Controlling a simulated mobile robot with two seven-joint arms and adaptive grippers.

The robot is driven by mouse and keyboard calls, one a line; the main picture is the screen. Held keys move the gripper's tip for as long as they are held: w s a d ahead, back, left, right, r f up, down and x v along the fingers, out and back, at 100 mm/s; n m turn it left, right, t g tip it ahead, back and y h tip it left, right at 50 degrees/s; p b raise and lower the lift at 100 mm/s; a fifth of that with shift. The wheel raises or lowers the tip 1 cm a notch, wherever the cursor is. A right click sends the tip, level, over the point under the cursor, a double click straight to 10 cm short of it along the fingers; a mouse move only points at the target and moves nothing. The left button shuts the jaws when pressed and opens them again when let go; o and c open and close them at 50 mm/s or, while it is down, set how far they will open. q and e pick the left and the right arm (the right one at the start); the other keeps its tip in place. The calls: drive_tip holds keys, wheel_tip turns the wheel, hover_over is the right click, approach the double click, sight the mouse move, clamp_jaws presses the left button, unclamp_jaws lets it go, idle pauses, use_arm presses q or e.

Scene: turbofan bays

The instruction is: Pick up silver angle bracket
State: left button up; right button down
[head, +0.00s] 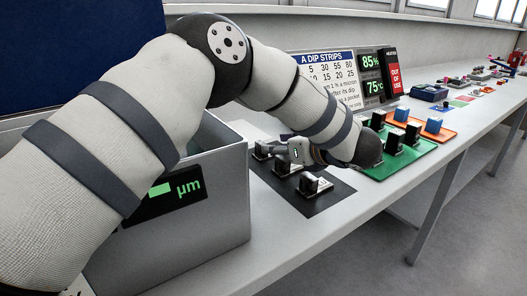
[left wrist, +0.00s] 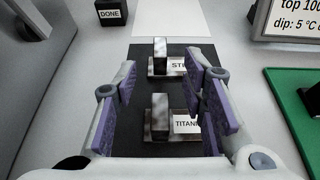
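Angle brackets with upright plates stand on a black mat (head: 335,197). In the left wrist view, a grey mottled bracket (left wrist: 160,55) stands by a label starting "ST", and a second grey mottled bracket (left wrist: 159,116) by one starting "TITAN". In the head view, a bracket (head: 311,184) stands nearest the mat's front, with others behind it. My left gripper (head: 284,150) is over the mat. In the left wrist view its purple-padded fingers (left wrist: 168,85) are open on either side of the brackets, with nothing gripped. My right gripper is out of view.
A grey bin (head: 225,205) with a green "µm" display stands left of the mat. A green tray (head: 405,163) with dark blocks and an orange tray (head: 440,136) with blue blocks lie to the right. A "DONE" block (left wrist: 111,12) is beyond the mat. Sign panels (head: 330,78) stand behind.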

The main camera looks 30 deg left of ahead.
sight(263, 144)
use_arm(q)
drive_tip(key=x, duration=0.6)
drive_tip(key=shift+a, duration=0.1)
drive_tip(key=shift+r, duration=0.15)
clamp_jaws()
